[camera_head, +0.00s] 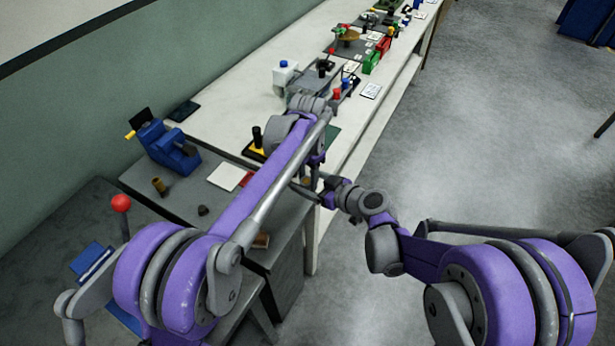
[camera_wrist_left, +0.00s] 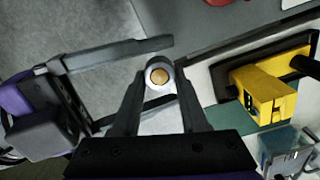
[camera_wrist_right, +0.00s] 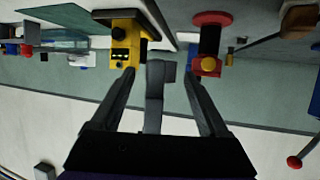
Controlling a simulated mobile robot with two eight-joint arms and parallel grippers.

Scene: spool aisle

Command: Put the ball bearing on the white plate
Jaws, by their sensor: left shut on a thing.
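My left gripper (camera_wrist_left: 158,88) is shut on a small grey ring with a brass-coloured centre, which looks like the ball bearing (camera_wrist_left: 158,76). It holds the ring at its fingertips, near the bench edge. My right gripper (camera_wrist_right: 159,76) is open, its fingers apart. A grey part shows between them, and I cannot tell whether it is touched. In the left wrist view the right gripper's fingers reach in from the left, close to the ring. A flat white square, likely the white plate (camera_head: 226,176), lies on the grey bench, left of my left forearm in the head view.
A blue vise (camera_head: 170,150), a brass cylinder (camera_head: 159,186) and a small dark piece (camera_head: 203,210) stand on the grey bench. A yellow-and-black device (camera_wrist_left: 265,92) is near my left gripper. The long white bench (camera_head: 222,112) carries several items. Open floor lies to the right.

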